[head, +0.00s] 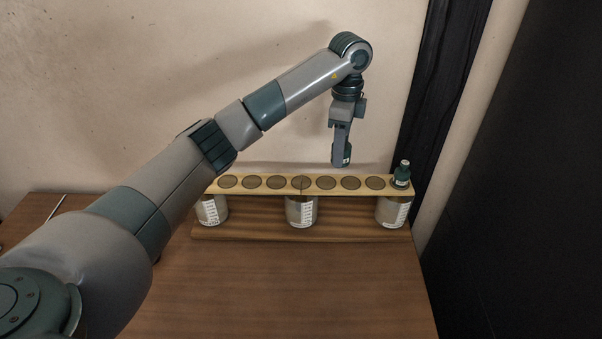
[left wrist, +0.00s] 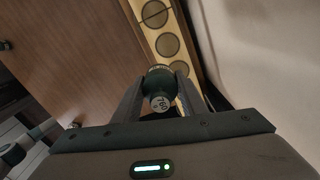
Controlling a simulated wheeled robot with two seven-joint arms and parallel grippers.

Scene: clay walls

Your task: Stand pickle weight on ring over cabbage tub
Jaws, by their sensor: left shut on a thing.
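My left gripper (head: 341,148) is shut on a dark green pickle weight (left wrist: 159,82) with a pale, numbered end, seen between the two fingers in the left wrist view. In the head view the held weight (head: 341,157) hangs just above and behind the plank, right of its middle. The plank (head: 310,191) carries a row of dark round rings (head: 302,182). Below it stand three pale labelled tubs: left (head: 212,209), middle (head: 301,211) and right (head: 393,211). I cannot read which label says cabbage. My right gripper is not in view.
A second dark green weight (head: 401,177) with a knob stands at the plank's right end, over the right tub. The wooden table (head: 290,285) in front is clear. A wall rises close behind, and a dark panel (head: 520,180) stands at the right.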

